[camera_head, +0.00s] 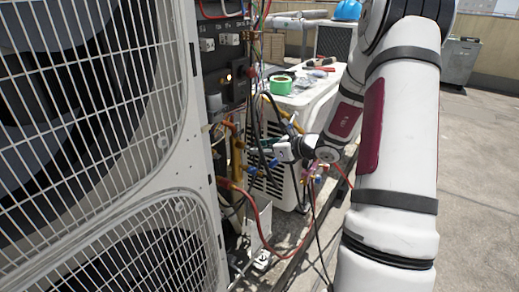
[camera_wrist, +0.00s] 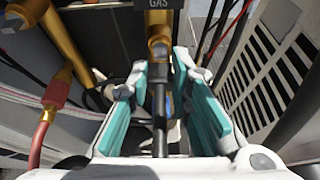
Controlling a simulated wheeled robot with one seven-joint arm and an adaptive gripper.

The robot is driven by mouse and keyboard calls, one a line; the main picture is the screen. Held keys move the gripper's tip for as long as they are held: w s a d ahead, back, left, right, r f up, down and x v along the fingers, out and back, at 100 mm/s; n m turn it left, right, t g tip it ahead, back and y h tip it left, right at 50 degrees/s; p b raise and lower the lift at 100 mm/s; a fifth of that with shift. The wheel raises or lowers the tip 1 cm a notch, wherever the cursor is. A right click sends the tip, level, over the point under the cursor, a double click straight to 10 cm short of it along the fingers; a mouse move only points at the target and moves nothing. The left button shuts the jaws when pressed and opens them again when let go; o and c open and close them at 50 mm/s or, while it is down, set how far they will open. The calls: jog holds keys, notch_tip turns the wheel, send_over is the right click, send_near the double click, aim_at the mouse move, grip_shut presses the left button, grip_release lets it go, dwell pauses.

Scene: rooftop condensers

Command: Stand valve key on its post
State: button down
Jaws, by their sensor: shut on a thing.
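In the wrist view, my gripper (camera_wrist: 160,75) has teal pads on both sides of a dark upright rod (camera_wrist: 159,115), which looks like the valve key. It is shut on this rod. The rod's upper end lies close in front of a brass valve fitting (camera_wrist: 158,28) below a "GAS" label; I cannot tell whether they touch. The post itself cannot be made out clearly. In the head view, my gripper (camera_head: 287,151) is small and partly hidden among hoses beside the open condenser's service side; the key is not distinguishable there.
A large condenser (camera_head: 190,120) with wire grilles fills the left. A red hose (camera_head: 268,232) and dark cables hang near my gripper. Another brass fitting (camera_wrist: 57,90) with a red hose stands left in the wrist view.

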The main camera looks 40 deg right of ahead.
jog(key=shift+s+d, duration=0.35)
jog(key=shift+s, duration=0.55)
jog(key=shift+s+d, duration=0.3)
jog(key=shift+s, duration=0.6)
